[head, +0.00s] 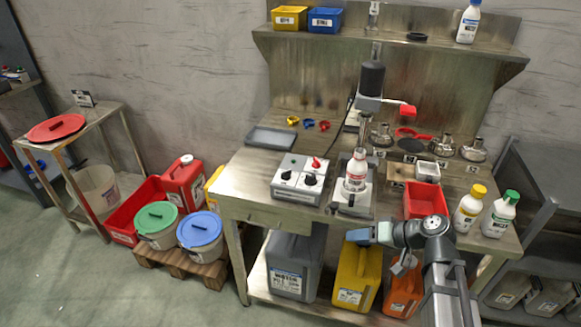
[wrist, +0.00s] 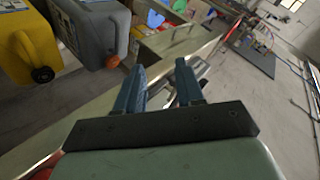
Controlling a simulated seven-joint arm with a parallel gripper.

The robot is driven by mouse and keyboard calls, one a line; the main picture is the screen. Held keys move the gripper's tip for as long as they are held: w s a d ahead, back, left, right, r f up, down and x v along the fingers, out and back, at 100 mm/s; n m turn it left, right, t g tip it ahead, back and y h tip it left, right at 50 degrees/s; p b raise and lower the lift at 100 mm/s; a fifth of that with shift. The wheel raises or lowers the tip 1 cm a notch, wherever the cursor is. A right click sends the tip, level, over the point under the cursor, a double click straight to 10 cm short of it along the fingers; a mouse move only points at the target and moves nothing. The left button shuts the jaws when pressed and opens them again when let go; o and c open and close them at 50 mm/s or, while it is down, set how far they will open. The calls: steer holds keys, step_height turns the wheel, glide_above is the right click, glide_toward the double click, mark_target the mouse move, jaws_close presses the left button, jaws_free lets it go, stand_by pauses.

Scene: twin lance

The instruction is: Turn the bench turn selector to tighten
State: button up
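A grey control box (head: 302,177) stands on the front left of the steel bench. Its top has a red-topped knob (head: 316,163) and a black dial (head: 310,180), with another dark control at its left. The labels are too small to read, so I cannot tell which knob is the turn selector or where it points. My gripper (head: 352,236) is in front of the bench's front edge, below and right of the box, apart from it. The wrist view shows its two blue fingers (wrist: 160,66) spread, with nothing held. The control box is not seen there.
A red bin (head: 425,199) and capped bottles (head: 469,208) are further right. Jugs, one grey (head: 295,265), one yellow (head: 357,275), stand below the bench (head: 245,180).

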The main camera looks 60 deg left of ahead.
steer(key=s+a+r+n+g, duration=0.2)
steer(key=s+a+r, duration=0.4)
steer(key=a+r, duration=0.3)
step_height(320, 180, up, 9)
steer(key=m+t+h, duration=0.7)
steer(key=m+h, duration=0.2)
steer(key=m, duration=0.3)
glide_above(288, 170)
step_height(288, 170, down, 13)
steer(key=shift+w+r, duration=0.1)
steer(key=shift+r, duration=0.05)
steer(key=shift+c, duration=0.4)
jaws_close()
